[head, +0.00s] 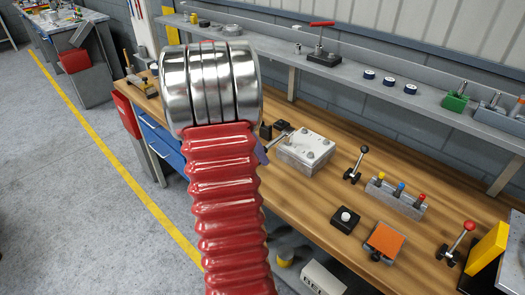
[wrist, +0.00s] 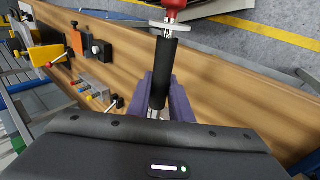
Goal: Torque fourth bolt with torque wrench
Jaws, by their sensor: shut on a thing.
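In the wrist view my gripper (wrist: 164,98) has two purple fingers closed on the black handle of a tool, which I take to be the torque wrench (wrist: 166,65). A pale disc and a red end show beyond its grip at the top of the picture. In the head view a metal block with several bolts on top (head: 308,150) sits on the wooden bench. My arm hides most of my gripper there; only a bit of purple finger (head: 262,155) shows left of the block. The wrench's working end, and whether it touches a bolt, cannot be made out.
The wooden bench (head: 395,205) also bears a black-knobbed lever (head: 356,164), a block with coloured pegs (head: 396,196), an orange-topped box (head: 385,240) and a red-knobbed lever (head: 457,243). A grey shelf (head: 430,110) runs behind.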

